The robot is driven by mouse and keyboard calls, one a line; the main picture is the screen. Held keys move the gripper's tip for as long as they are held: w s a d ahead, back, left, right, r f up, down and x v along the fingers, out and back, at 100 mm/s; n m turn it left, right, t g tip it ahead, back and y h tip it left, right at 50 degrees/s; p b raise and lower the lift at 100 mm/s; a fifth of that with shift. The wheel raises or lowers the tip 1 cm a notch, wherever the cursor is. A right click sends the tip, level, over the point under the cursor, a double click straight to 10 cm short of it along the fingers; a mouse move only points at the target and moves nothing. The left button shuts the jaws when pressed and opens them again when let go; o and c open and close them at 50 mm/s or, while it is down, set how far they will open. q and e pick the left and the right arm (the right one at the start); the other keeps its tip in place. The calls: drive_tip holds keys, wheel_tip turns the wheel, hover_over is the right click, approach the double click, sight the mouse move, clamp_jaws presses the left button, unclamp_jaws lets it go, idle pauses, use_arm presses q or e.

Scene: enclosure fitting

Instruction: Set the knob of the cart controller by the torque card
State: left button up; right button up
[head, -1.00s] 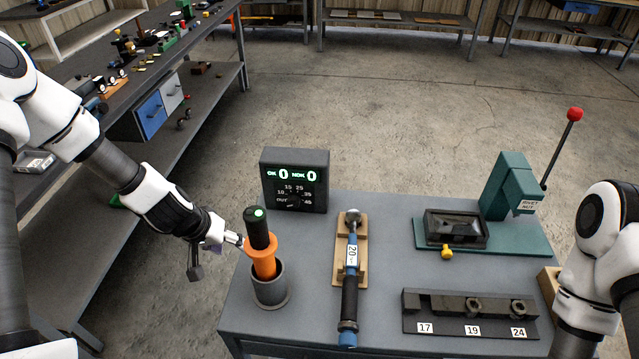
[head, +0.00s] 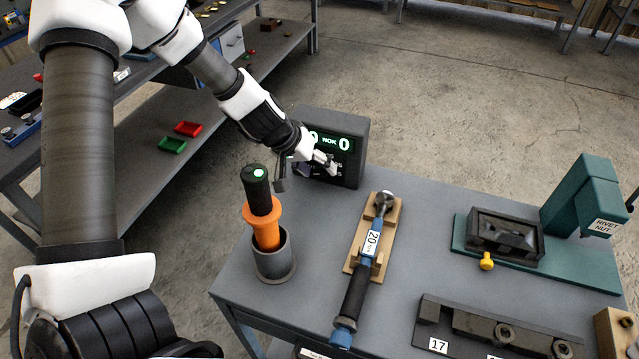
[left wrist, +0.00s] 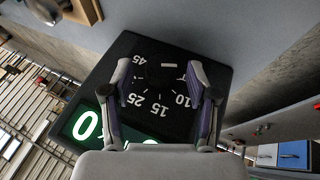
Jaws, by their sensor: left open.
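The cart controller (head: 362,143) is a dark box at the back left of the cart top. Its green display reads zero beside NOK, and the OK side is partly covered by my arm. In the left wrist view its dial face (left wrist: 163,88) shows 10, 15, 25 and 45. A short white mark shows above the dial's middle. The dark knob is hard to make out against the face. My left gripper (left wrist: 165,88) is open, its fingers apart over the dial; it also shows in the head view (head: 328,168). A tag reading 20 (head: 371,242) is on the blue torque wrench (head: 355,295).
A black-and-orange tool (head: 261,215) stands in a grey cup (head: 274,262), close below my left arm. A green rivet-nut press (head: 585,195) and a dark socket rail (head: 500,328) are at the right. The cart top between wrench and press is clear.

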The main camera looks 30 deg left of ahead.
use_arm(q)
drive_tip(key=shift+w+d+f, duration=0.1)
drive_tip(key=shift+f, duration=0.4)
drive_tip(key=shift+r, duration=0.2)
use_arm(e)
drive_tip(key=shift+s+a+f, duration=0.1)
drive_tip(key=shift+s+f, duration=0.05)
drive_tip(key=shift+f, duration=0.45)
use_arm(q)
clamp_jaws()
use_arm(e)
drive_tip(key=shift+r, duration=0.1)
